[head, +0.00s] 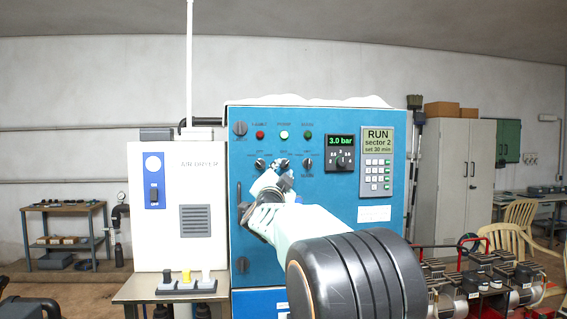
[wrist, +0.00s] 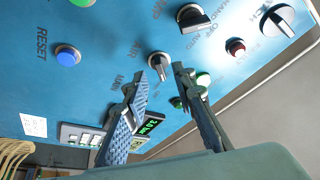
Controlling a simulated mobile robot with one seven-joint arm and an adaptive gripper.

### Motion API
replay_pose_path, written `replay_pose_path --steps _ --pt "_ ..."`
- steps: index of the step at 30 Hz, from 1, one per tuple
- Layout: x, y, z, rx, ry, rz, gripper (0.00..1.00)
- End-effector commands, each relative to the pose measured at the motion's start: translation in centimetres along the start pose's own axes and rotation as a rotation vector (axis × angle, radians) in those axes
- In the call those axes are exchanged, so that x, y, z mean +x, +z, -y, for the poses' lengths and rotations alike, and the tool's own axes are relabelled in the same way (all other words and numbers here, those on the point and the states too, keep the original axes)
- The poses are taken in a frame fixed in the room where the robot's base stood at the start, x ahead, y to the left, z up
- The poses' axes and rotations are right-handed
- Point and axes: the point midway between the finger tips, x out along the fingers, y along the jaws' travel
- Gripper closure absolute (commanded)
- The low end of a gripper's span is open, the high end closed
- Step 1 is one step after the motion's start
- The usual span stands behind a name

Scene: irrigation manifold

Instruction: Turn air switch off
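The blue control cabinet (head: 330,240) has a row of selector switches, with labels too small to read in the head view. In the wrist view, a small round switch (wrist: 159,66) with a pale pointer sits beside the word AIR. My gripper (wrist: 160,72) is open, with one finger on each side of this switch; I cannot tell whether either finger touches it. In the head view my gripper (head: 282,178) is at the panel, just below the middle switch (head: 282,163) and partly covering it. The switch's exact setting is unclear.
Other knobs (wrist: 194,18) and a blue RESET button (wrist: 67,55) are close by on the panel. A pressure display (head: 340,141) and keypad (head: 377,172) are to the right. A white air dryer box (head: 178,240) stands at the left.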

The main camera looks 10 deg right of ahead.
Motion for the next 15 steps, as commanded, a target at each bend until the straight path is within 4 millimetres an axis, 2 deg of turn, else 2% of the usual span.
replay_pose_path --steps 1,6,15 --pt "0.9 -0.2 0.1 -0.001 0.001 -0.001 0.75" --pt "2.8 -0.2 0.1 -0.001 0.001 -0.001 0.75" --pt "3.8 0.0 0.0 0.000 0.000 0.000 0.75"
